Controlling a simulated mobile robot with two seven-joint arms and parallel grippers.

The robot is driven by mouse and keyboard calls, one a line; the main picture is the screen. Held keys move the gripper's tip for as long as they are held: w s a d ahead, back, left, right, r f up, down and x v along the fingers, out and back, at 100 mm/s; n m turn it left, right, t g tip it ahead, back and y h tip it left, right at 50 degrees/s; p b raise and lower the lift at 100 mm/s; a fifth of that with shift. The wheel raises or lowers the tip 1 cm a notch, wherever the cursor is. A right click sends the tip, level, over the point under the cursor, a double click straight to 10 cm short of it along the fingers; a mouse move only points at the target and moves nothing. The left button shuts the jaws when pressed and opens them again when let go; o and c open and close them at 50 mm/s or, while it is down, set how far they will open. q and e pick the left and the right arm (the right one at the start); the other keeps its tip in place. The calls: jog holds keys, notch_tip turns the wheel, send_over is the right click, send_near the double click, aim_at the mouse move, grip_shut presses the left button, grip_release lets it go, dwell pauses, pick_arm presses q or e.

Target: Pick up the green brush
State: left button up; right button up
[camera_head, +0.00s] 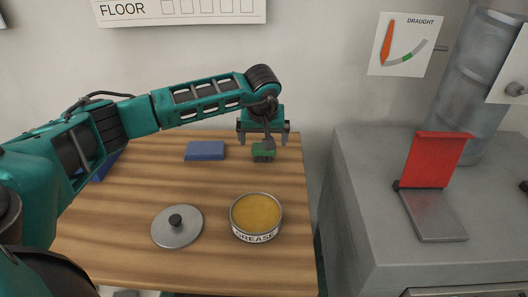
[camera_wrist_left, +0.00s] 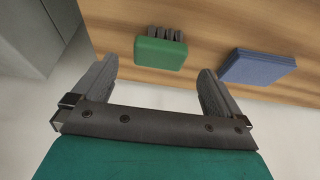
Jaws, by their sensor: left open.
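The green brush (camera_head: 263,153) lies on the wooden table near its back right corner. In the left wrist view the brush (camera_wrist_left: 160,53) shows a green block with dark bristles along one side. My left gripper (camera_head: 263,138) is open above and slightly behind the brush. In the left wrist view the brush sits just beyond the fingertips and between their lines, with the gripper (camera_wrist_left: 155,75) empty. My right gripper is in neither view.
A blue block (camera_head: 205,151) lies left of the brush; it also shows in the left wrist view (camera_wrist_left: 258,66). A grease tin (camera_head: 256,215) and a round lid (camera_head: 177,227) are nearer the front. A grey cabinet (camera_head: 365,200) stands right, with a red flap (camera_head: 437,160) on top.

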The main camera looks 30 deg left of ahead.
pick_arm(q)
jog(key=x, duration=0.4)
jog(key=shift+f, duration=0.4)
jog(key=c, duration=1.1)
notch_tip(320, 180, up, 20)
jog(key=shift+r, duration=0.1)
